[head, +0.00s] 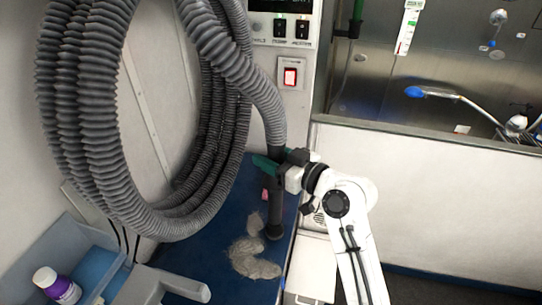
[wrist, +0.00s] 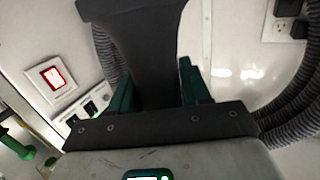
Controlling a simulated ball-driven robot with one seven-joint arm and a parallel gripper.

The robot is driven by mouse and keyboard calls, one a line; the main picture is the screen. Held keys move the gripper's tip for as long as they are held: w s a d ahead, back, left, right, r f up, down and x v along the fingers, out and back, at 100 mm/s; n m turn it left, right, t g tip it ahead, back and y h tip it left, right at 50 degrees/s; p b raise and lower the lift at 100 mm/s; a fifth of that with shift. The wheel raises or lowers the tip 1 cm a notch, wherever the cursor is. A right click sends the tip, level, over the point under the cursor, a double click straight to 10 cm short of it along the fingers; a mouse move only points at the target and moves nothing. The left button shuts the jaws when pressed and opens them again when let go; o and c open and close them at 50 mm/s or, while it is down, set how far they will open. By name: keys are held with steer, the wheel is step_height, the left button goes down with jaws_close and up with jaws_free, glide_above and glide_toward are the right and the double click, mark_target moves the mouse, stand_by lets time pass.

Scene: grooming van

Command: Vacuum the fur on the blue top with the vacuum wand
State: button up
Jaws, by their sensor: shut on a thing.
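The vacuum wand (head: 275,200) is a dark tube on the end of a thick grey ribbed hose (head: 85,110). It stands nearly upright over the blue top (head: 208,262), with its lower end at or just above the surface. The beige fur (head: 250,258) lies on the blue top in a clump left of and below the wand's end. My gripper (head: 275,163), with green fingers, is shut on the wand's upper part. In the wrist view, the dark wand (wrist: 155,50) lies between the green fingers (wrist: 155,88).
A small pink item (head: 265,194) lies beside the wand. A blue-grey bin (head: 40,250) with a purple-labelled bottle (head: 57,286) stands at lower left. A grey handled object (head: 150,284) is at the front. A steel tub (head: 450,80) with a white front is at right.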

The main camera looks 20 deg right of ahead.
steer(key=shift+s+a+r+p, duration=0.1)
steer(key=shift+s+a+p, duration=0.2)
steer(key=shift+s+a, duration=0.5)
steer(key=shift+s+a+p, duration=0.25)
steer(key=shift+s+a, duration=0.35)
steer(key=shift+s, duration=0.3)
steer(key=w+a+p, duration=0.1)
steer(key=w+a, duration=0.1)
steer(key=a, duration=0.4)
stand_by(0.4)
stand_by(1.1)
steer(key=shift+s+a+p, duration=0.3)
steer(key=shift+s+a, duration=0.05)
steer(key=shift+s, duration=0.5)
steer(key=shift+s+a+p, duration=0.35)
steer(key=shift+s+a, duration=0.05)
steer(key=shift+s, duration=0.4)
steer(key=shift+s+a+p, duration=0.3)
steer(key=shift+s+a, duration=0.05)
steer(key=shift+s, duration=0.5)
